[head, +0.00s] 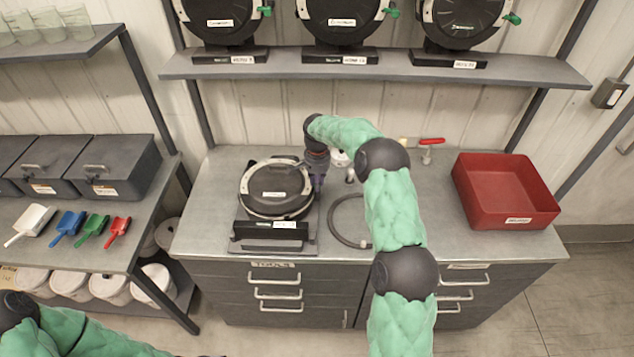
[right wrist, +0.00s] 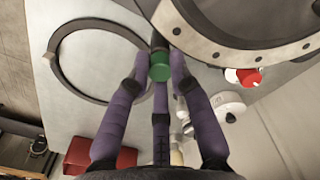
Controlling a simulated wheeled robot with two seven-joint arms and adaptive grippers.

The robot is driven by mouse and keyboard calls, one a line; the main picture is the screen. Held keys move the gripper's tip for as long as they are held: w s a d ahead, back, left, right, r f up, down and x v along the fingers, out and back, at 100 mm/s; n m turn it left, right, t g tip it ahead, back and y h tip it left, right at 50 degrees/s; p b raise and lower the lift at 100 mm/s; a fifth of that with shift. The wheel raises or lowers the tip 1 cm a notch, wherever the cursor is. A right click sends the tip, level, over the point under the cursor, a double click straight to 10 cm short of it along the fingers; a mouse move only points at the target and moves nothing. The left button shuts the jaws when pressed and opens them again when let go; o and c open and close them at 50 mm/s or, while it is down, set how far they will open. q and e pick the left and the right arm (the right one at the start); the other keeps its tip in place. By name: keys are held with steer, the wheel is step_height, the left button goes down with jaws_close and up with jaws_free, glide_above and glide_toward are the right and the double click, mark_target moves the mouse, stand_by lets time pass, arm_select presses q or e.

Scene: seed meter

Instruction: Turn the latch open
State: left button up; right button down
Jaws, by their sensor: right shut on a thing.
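The seed meter (head: 277,188) is a round black unit with a pale rim, on a stand on the grey bench. Part of its rim also shows in the right wrist view (right wrist: 262,50). A green-capped latch (right wrist: 160,68) sits at the meter's edge in that view. My right gripper (head: 317,182) reaches down at the meter's right side, its purple fingers shut around the latch. In the head view the gripper hides the latch. My left arm crosses the bottom left corner of the head view, but its gripper is out of view.
A dark ring (head: 338,226) lies flat on the bench, right of the meter. A red tray (head: 506,188) stands at the bench's right end. A red-handled fitting (head: 430,143) is at the back. More meters stand on the shelf (head: 390,68) above. The bench's front right is clear.

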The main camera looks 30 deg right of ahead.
steer(key=c, duration=1.1)
jaws_free()
step_height(320, 180, up, 12)
steer(key=shift+f, duration=0.1)
